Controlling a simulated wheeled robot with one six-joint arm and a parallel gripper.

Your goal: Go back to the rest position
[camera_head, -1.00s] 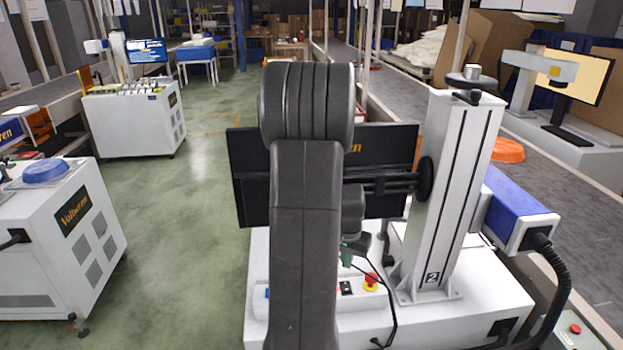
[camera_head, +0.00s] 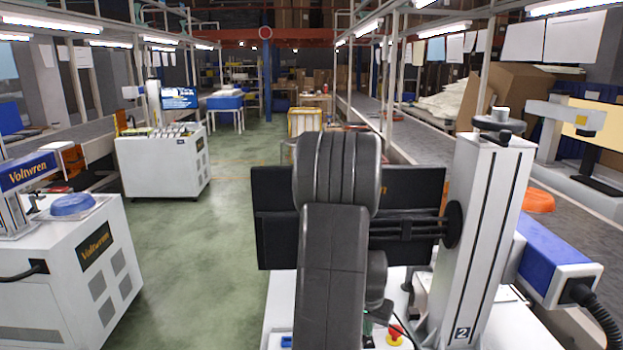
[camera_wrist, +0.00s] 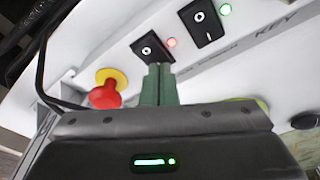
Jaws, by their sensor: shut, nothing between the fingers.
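My gripper (camera_wrist: 158,86) shows in the wrist view with its two green fingers together and nothing between them. A second black switch (camera_wrist: 202,22) with a green light is to the right. A red and yellow emergency stop button (camera_wrist: 106,90) is left of the fingers. In the head view my dark arm stands in front of the white machine (camera_head: 480,230) and mostly hides the gripper.
A black monitor (camera_head: 275,220) is behind my arm. White cabinets stand at left, one near (camera_head: 75,285) and one farther (camera_head: 160,165). Green floor (camera_head: 215,250) between them is clear.

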